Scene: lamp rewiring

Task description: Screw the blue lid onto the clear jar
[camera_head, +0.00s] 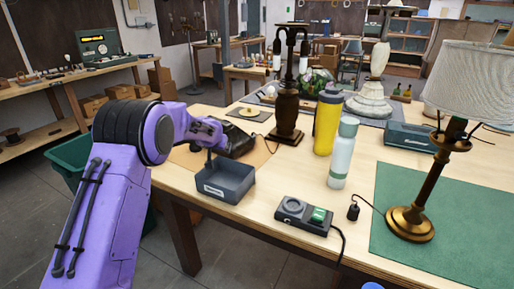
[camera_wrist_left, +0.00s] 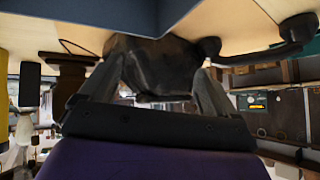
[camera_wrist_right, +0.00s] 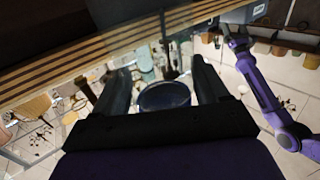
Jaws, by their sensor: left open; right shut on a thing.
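A dark blue round lid (camera_wrist_right: 165,96) sits between the fingers of my right gripper (camera_wrist_right: 160,68), which is shut on it. What is under the lid is hidden. A blue round top (camera_head: 372,286), apparently the same lid, just shows at the bottom edge of the head view, in front of the table; the right gripper itself is not seen there. I cannot make out the clear jar in any view. My left gripper (camera_head: 211,150) is open above the grey-blue bin, near a black telephone-like object (camera_head: 236,140). That dark object (camera_wrist_left: 150,58) shows beyond its fingers in the left wrist view.
The grey-blue bin (camera_head: 226,186) stands at the table's front left edge. A device with a green button (camera_head: 306,215), a pale bottle (camera_head: 343,155), a yellow bottle (camera_head: 326,125) and a lamp on a green mat (camera_head: 462,225) stand to its right. The front edge runs diagonally.

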